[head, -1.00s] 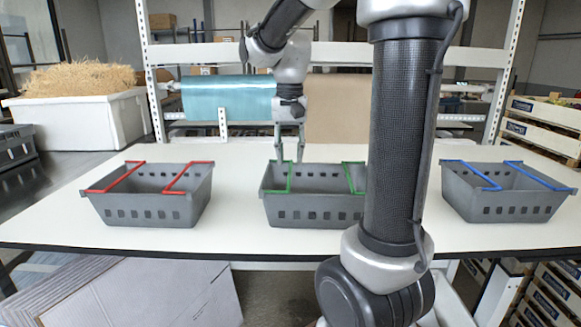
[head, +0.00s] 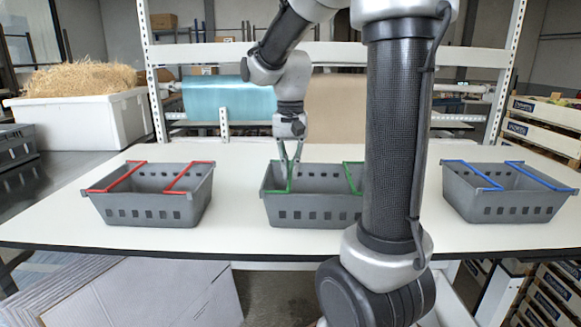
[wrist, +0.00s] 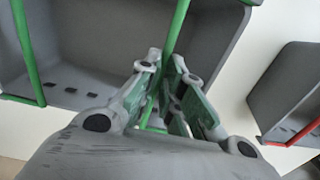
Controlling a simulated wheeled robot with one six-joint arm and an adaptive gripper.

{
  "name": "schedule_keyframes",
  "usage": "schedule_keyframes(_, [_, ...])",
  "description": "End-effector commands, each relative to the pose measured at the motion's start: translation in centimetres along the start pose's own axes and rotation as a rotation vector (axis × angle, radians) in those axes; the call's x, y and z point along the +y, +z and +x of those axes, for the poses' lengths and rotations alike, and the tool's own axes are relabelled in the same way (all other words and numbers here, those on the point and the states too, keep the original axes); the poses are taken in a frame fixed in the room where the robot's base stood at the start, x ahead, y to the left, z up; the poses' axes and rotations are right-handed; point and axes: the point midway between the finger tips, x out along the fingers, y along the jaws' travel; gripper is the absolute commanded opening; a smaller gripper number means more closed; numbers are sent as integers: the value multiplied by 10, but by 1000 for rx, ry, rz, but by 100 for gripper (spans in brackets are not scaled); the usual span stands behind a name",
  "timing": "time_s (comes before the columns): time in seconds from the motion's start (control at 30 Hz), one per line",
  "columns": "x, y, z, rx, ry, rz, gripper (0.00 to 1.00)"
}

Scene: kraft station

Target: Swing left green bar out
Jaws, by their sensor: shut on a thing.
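The grey crate with green bars (head: 310,211) stands in the middle of the table. Its left green bar (head: 277,189) runs from front to back near the crate's left end, and the right green bar (head: 352,178) lies partly behind my arm. My gripper (head: 291,180) is at the left green bar, pointing down. In the wrist view my gripper (wrist: 165,95) has its fingers shut around the left green bar (wrist: 176,32). The other green bar (wrist: 28,55) shows at the left of the wrist view.
A grey crate with red bars (head: 150,208) stands to the left and one with blue bars (head: 505,206) to the right. White table (head: 235,200) is clear between the crates. A straw-filled white box (head: 70,118) stands at the back left.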

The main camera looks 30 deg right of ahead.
Motion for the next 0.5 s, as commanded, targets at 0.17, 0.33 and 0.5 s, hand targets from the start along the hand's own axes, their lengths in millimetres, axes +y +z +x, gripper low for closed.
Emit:
schedule_keyframes(0.17, [-1, 0, -2, -1, 30, -1, 0])
schedule_keyframes(0.33, [-5, 0, -6, 0, 111, -5, 0])
schedule_keyframes(0.5, [-10, 0, -14, 0, 243, -6, 0])
